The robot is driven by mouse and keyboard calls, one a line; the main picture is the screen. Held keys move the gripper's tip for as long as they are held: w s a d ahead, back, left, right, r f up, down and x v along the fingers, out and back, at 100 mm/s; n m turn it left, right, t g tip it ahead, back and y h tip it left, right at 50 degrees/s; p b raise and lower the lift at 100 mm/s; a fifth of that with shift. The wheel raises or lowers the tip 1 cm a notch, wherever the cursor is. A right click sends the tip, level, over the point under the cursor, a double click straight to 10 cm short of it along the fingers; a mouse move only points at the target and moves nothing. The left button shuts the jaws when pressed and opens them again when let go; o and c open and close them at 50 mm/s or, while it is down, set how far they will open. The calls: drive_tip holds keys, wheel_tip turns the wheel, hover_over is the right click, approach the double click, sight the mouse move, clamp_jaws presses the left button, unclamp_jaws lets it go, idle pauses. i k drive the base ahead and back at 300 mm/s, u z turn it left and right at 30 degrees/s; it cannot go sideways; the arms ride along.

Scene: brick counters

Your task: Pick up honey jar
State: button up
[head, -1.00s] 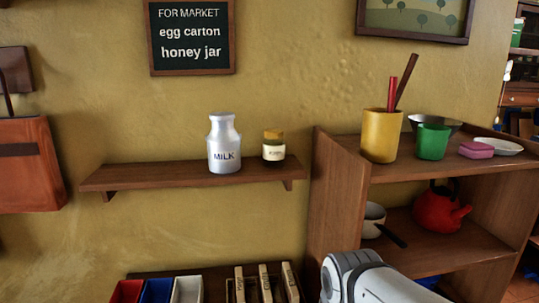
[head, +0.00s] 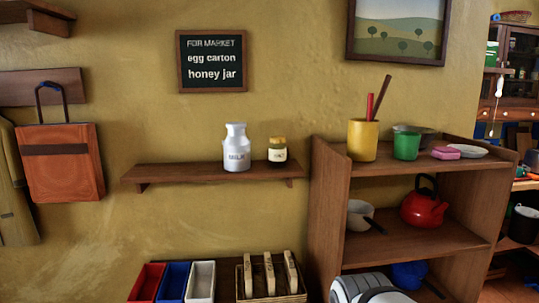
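The honey jar (head: 277,152) is a small dark jar with a yellowish lid and a pale label. It stands upright on the wooden wall shelf (head: 155,174), just right of the milk bottle (head: 236,150) with a small gap between them. Part of my white arm shows at the bottom edge, in front of the shelf unit. My gripper is not in view.
A wooden shelf unit (head: 328,210) stands close right of the wall shelf, holding a yellow pot (head: 362,141), a green cup (head: 406,146) and a red kettle (head: 424,205). Coloured bins (head: 172,282) and a basket (head: 272,294) are below. The space before the wall shelf is clear.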

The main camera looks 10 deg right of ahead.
sight(277, 147)
drive_tip(key=u, duration=0.1)
drive_tip(key=i, duration=0.95)
drive_tip(key=z, duration=0.05)
